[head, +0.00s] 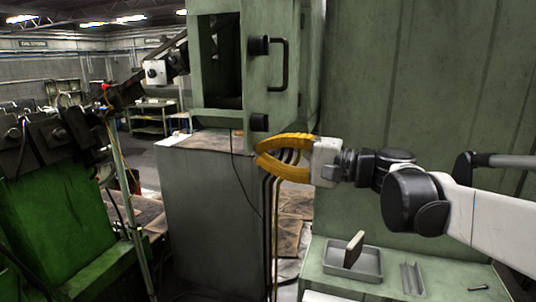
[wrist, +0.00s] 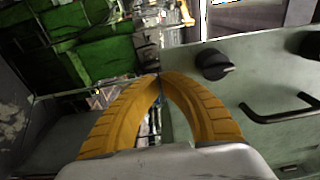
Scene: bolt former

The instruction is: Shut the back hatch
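A green metal hatch panel (head: 284,100) stands on the upright green housing in the head view. It carries a black bar handle (head: 280,64) and two black knobs. To its left is a dark opening (head: 207,60) in the housing, so the hatch appears to stand open. My gripper (head: 259,153) has yellow fingers with their tips together and nothing visible between them. It is just below the lower knob in the head view. In the wrist view the fingertips (wrist: 160,76) overlap the panel's left edge, left of the knob (wrist: 215,65) and handle (wrist: 283,110). I cannot tell whether they touch the panel.
A grey cabinet (head: 205,200) stands under the housing, with dark cables hanging beside it. A green ledge with a grey tray (head: 353,266) is at the lower right. A bright green machine (head: 70,230) is at the left. Open floor shows behind.

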